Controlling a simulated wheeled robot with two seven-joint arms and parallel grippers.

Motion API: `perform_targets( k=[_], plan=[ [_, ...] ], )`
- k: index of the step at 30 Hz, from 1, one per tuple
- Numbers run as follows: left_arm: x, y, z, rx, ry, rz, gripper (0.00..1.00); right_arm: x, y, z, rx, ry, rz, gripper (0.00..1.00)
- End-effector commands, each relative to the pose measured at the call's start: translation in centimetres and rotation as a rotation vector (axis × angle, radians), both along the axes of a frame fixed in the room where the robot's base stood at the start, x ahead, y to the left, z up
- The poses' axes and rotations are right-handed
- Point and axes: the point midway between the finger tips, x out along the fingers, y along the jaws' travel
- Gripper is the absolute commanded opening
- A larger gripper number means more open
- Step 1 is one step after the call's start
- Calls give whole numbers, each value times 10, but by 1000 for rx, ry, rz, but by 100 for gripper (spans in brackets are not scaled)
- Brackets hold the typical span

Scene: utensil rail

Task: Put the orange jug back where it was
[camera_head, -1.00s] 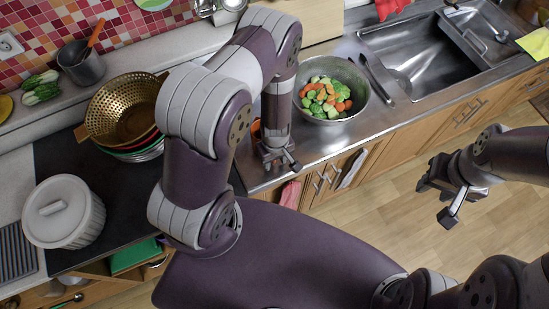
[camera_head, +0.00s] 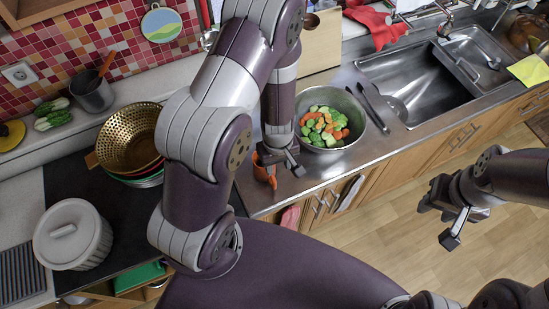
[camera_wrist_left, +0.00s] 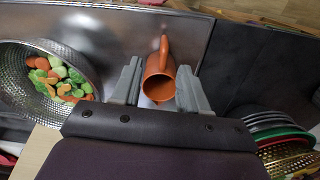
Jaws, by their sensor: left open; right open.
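The orange jug (camera_head: 263,172) is on the steel counter near its front edge, partly hidden by my left gripper in the head view. In the left wrist view the jug (camera_wrist_left: 159,82) shows its open mouth, with its handle pointing to the top of the picture. My left gripper (camera_head: 283,167) is open, pointing down at the jug. In the wrist view the jug lies between its two fingers, with no clear grip on it. My right gripper (camera_head: 446,217) is open and empty, over the floor at the right.
A steel colander of vegetables (camera_head: 331,143) stands just right of my left gripper. Tongs (camera_head: 373,107) and the sink (camera_head: 420,75) lie further right. A gold colander (camera_head: 130,138) on stacked bowls and a white lidded pot (camera_head: 72,257) stand on the left on a dark surface.

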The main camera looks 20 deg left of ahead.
Motion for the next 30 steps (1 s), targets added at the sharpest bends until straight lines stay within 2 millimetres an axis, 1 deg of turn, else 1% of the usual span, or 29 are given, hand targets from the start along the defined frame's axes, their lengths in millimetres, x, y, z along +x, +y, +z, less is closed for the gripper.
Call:
perform_targets(
  k=[1, 2, 3, 4, 6, 7, 9, 12, 30],
  plan=[
    [8, -4, 35, -19, -40, -106, 44, 0, 0, 1, 0, 1, 0, 43],
    [8, -5, 58, -28, -60, -199, 44, 0, 0, 1, 0, 1, 0, 43],
    [4, -6, 87, -31, -83, -329, 44, 0, 0, 0, 0, 1, 0, 43],
    [-2, -6, 107, -26, -94, -423, 44, 0, 0, 0, 0, 1, 0, 43],
    [-19, -1, 143, 2, -111, -612, 44, 0, 0, -1, 0, 0, 0, 43],
    [-26, 2, 154, 18, -113, -674, 44, 0, 0, -1, 0, 0, 0, 43],
    [-38, 7, 169, 45, -113, -773, 44, 0, 0, -1, 0, 0, 0, 43],
    [-44, 10, 175, 59, -108, -817, 44, 0, 0, -1, 0, 0, 0, 43],
    [-42, 9, 174, 56, -108, -809, 44, 0, 0, 0, 0, 0, 0, 43]
  ],
)
